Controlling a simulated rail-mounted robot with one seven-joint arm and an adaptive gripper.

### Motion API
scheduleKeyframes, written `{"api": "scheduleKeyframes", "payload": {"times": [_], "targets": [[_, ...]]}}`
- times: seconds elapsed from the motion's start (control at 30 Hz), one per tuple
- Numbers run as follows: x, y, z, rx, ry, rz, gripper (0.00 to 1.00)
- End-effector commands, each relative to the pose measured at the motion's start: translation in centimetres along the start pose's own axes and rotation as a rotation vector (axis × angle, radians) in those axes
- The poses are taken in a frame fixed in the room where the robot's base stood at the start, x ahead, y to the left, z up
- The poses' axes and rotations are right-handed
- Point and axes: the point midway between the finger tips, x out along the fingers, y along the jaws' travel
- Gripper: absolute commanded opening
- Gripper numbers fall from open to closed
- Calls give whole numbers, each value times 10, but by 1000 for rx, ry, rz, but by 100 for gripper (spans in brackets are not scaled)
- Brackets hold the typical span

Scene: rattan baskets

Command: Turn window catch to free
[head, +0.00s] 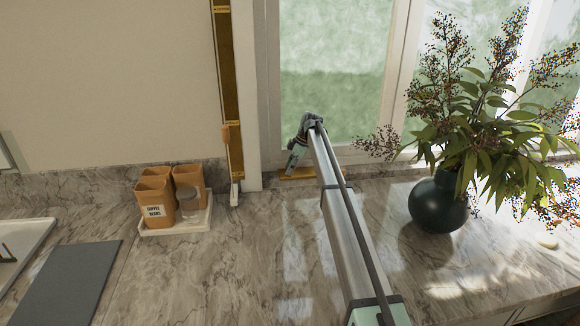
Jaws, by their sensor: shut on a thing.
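A brass-coloured piece, seemingly the window catch (299,175), lies low at the foot of the window, just above the counter. My gripper (292,168) reaches down to it from above, tilted, at the end of my extended arm. It is shut on the catch, though its fingertips are small and partly hidden. The window (335,70) has a pale frame and textured glass with green behind it. I cannot make out the catch's angle.
A dark vase (437,204) with a wide leafy plant stands right of my arm. Orange canisters (154,197) and a glass jar (189,206) stand on a white tray (176,230) at left. A dark grey board (68,283) lies front left. The marble counter (262,270) between is clear.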

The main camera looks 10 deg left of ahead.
Motion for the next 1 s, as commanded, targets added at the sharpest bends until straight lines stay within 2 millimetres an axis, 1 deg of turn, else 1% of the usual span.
{"api": "scheduleKeyframes", "payload": {"times": [0.23,0.27,0.3,0.33,0.67,0.77,0.83,1.0], "targets": [[2,-1,1,1,-2,-2,9],[2,-1,1,1,-2,-2,51],[2,-1,1,1,-2,-2,65],[1,-1,1,1,-2,-2,69],[0,0,0,1,-1,0,69],[-6,-1,0,1,-1,0,69],[-13,-1,0,1,-1,1,69],[-23,-1,30,4,-1,0,69]]}}
